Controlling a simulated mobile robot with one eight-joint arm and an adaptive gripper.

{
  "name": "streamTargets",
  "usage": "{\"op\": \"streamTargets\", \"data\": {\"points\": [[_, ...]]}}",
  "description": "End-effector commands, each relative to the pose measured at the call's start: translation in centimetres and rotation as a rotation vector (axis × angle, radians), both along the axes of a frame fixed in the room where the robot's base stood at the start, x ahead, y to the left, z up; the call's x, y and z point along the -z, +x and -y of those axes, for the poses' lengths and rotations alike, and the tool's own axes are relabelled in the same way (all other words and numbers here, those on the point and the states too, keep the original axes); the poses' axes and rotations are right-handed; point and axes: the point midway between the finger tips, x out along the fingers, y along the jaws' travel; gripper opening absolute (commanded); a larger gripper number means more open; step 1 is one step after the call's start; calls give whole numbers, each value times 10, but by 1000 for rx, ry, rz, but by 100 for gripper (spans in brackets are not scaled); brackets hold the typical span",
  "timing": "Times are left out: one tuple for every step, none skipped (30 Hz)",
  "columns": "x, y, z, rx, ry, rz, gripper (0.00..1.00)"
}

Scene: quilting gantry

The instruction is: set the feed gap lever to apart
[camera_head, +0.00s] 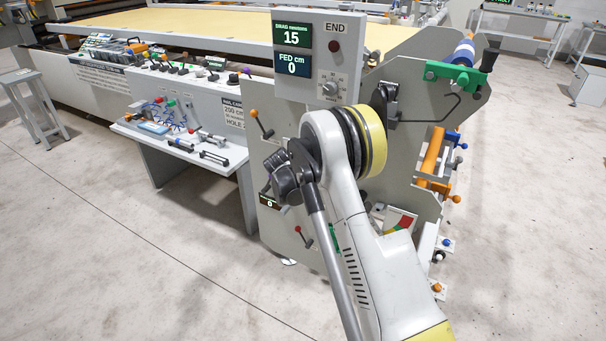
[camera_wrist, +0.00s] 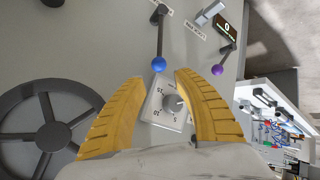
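My gripper (camera_wrist: 160,76) is open in the wrist view, with two yellow ridged fingers spread and nothing between them. A lever with a blue ball knob (camera_wrist: 158,64) lies just beyond the fingertips, its dark rod running up the picture. A lever with a purple knob (camera_wrist: 218,69) is to its right. Both have small labels that I cannot read, so I cannot tell which lever is the feed gap lever. A white dial plate (camera_wrist: 158,112) with a grey knob shows between the fingers. In the head view my arm hides part of the machine's end panel, and my fingers are not distinguishable.
A large dark handwheel (camera_wrist: 45,135) is left of the fingers. A small display (camera_wrist: 229,25) reads 0. In the head view, an orange-knobbed lever (camera_head: 254,114) and a red-knobbed lever (camera_head: 298,229) stick out. A side shelf (camera_head: 175,138) holds tools.

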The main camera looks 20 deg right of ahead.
Motion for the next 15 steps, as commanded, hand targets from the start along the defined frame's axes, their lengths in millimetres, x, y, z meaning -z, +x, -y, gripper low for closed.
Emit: {"op": "streamTargets", "data": {"points": [[-5,-4,-4,-1,0,-1,37],[-7,-6,-6,-2,0,-1,37],[-10,-8,-8,-1,-1,-1,37],[-11,-10,-9,-1,-1,-1,37],[-12,-11,-9,-1,-1,-1,37],[-14,-12,-10,-1,-1,0,37],[-14,-12,-10,-1,-1,0,37],[-14,-12,-11,-1,-1,0,37],[-15,-13,-11,-1,-1,0,37],[-15,-13,-11,-1,-1,0,37],[-15,-13,-11,-1,-1,0,37],[-15,-12,-11,-1,-1,0,37],[-15,-12,-11,-1,-1,0,37],[-15,-12,-11,-1,-1,0,37],[-14,-12,-11,0,0,0,30]]}}
